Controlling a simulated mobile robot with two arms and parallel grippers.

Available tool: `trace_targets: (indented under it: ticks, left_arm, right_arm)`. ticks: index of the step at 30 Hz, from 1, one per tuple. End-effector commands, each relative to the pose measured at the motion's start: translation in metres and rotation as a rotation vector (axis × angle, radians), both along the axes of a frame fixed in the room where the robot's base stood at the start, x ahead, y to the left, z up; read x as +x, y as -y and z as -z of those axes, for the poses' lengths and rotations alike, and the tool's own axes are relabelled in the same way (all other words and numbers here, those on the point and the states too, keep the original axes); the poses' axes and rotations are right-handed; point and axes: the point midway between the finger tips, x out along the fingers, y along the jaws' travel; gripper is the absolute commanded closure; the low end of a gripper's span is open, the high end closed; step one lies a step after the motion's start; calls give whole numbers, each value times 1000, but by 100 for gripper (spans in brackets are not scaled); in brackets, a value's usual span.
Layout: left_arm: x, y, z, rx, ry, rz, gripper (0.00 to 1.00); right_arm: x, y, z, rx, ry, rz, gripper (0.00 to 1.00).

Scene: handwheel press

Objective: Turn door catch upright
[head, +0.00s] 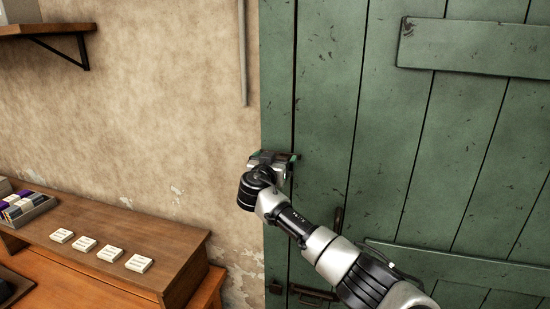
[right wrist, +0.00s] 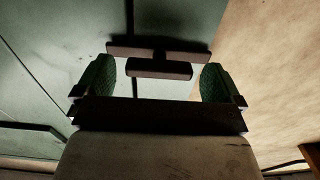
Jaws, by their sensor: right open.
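The green plank door (head: 330,100) fills the right of the head view. The dark door catch (right wrist: 158,69) shows in the right wrist view as a short bar lying crosswise, not upright, near the door's edge. A second dark bar lies just behind it. In the head view the catch is hidden by my right gripper (head: 275,160), which is at the door's left edge. In the right wrist view this gripper (right wrist: 158,82) is open, with green-padded fingers on either side of the catch. Small gaps seem to show at its ends; contact is unclear. My left gripper is out of view.
A dark handle (head: 338,220) and a bolt (head: 313,294) are lower on the door. A wooden bench (head: 110,235) with several white blocks and a tray (head: 35,215) stands at left. A shelf (head: 40,29) is above. The wall between is mostly clear.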

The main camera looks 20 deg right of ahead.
Motion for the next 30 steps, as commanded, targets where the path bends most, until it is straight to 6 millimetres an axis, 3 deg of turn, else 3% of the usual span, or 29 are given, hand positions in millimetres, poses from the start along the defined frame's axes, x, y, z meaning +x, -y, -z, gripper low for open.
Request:
trace_targets:
  ticks: [8, 18, 25, 30]
  left_arm:
    - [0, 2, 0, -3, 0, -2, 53]
    - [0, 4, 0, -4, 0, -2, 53]
    - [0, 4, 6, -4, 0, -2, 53]
    - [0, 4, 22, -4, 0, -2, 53]
  right_arm:
    - [1, 0, 0, 0, 0, -1, 2]
    - [1, 0, 0, 0, 0, -1, 51]
    - [1, 0, 2, -17, -11, -1, 51]
    - [0, 0, 6, -71, -48, -1, 51]
